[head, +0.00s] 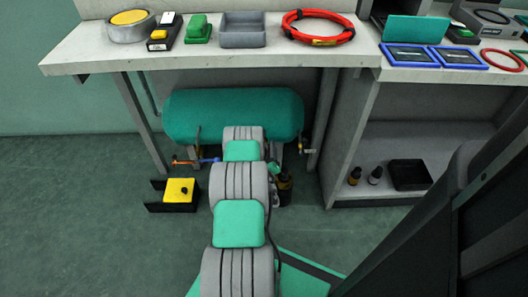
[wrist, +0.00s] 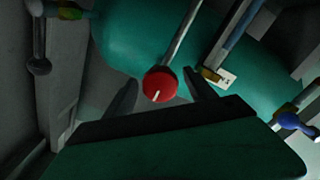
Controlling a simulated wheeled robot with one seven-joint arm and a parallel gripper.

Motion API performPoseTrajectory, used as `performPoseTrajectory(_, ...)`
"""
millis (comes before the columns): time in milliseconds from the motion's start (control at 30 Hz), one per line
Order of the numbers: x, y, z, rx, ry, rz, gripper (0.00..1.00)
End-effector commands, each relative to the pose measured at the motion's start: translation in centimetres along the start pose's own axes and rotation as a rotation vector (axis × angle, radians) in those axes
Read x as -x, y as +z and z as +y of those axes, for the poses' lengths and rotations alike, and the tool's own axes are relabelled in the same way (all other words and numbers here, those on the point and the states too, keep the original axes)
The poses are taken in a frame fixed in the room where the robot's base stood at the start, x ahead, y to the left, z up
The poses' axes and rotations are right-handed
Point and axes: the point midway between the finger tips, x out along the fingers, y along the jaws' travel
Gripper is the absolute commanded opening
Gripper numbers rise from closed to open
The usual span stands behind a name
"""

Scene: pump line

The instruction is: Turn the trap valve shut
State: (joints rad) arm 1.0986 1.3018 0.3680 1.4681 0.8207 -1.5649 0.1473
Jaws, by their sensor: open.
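A teal tank (head: 225,113) lies under the bench; its curved side also shows in the wrist view (wrist: 135,35). In the wrist view a round red knob (wrist: 160,84) with a white line sits at the end of a thin grey rod. My gripper (wrist: 159,77) is open, with one dark finger on each side of the knob in the picture. I cannot tell whether the fingers touch it or how far they reach. No readable label marks the trap valve. In the head view my arm hides the gripper and the knob.
A blue handle (wrist: 295,122) on a brass fitting is at the wrist view's right; a dark ball-ended lever (wrist: 39,64) is at its left. A small white tag (wrist: 227,80) hangs nearby. The bench top (head: 180,55) overhangs the tank. A yellow-topped block (head: 179,190) stands on the floor.

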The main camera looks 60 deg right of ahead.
Motion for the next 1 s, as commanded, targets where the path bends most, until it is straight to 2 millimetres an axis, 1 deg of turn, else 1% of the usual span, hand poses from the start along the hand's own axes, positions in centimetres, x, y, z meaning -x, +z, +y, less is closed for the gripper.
performPoseTrajectory(267, -0.21, -0.16, -0.1, 0.0, -0.002, 0.002, 0.64)
performPoseTrajectory(300, -0.21, -0.16, -0.1, 0.0, -0.002, 0.002, 0.63)
performPoseTrajectory(1000, -0.2, -0.15, -0.09, 0.0, -0.002, 0.002, 0.05)
